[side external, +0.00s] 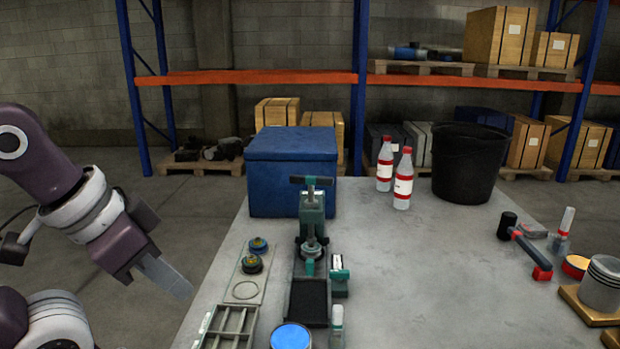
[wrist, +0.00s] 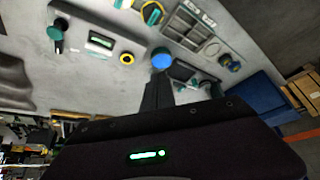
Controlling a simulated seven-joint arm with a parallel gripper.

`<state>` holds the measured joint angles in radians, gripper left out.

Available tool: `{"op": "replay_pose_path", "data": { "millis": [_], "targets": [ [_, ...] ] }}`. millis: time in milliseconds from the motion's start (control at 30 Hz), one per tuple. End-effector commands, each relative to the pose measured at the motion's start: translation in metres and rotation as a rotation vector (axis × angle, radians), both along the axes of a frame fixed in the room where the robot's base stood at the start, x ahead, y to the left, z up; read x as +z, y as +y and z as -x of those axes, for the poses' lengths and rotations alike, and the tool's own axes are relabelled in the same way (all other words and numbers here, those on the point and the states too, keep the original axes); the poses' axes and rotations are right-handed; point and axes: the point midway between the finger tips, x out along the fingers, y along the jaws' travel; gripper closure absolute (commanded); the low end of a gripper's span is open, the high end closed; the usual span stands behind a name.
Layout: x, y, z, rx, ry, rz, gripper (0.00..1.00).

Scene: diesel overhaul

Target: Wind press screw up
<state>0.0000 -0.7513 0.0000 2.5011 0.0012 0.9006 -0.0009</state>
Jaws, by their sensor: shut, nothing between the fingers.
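The press (side external: 312,225) is a green-grey upright frame on the table, with a vertical screw in its middle. A dark T-shaped handle (side external: 311,181) sits at its top. My gripper (side external: 184,290) is at the left, off the table's left edge and well apart from the press. Its fingers are shut with nothing between them, pointing down and right. In the wrist view the shut fingers (wrist: 158,92) point toward the table. The press shows only small and partly cut off there, right of the fingers.
A blue box (side external: 292,172) stands behind the press. A grey tray (side external: 232,325) and a blue-topped round container (side external: 291,336) lie in front. Two bottles (side external: 403,180) and a black bucket (side external: 468,165) are at the back. A hammer (side external: 526,250) lies at the right. The table's middle right is clear.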

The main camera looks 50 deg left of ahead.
Motion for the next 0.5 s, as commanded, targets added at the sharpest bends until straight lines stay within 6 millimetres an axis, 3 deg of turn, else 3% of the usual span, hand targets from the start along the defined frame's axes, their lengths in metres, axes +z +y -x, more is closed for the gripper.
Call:
{"op": "replay_pose_path", "data": {
  "millis": [267,500],
  "targets": [
    [0.048,0.013,-0.063,0.015,0.034,0.038,1.00],
    [0.086,0.047,-0.149,0.031,0.062,0.061,1.00]
  ]
}}
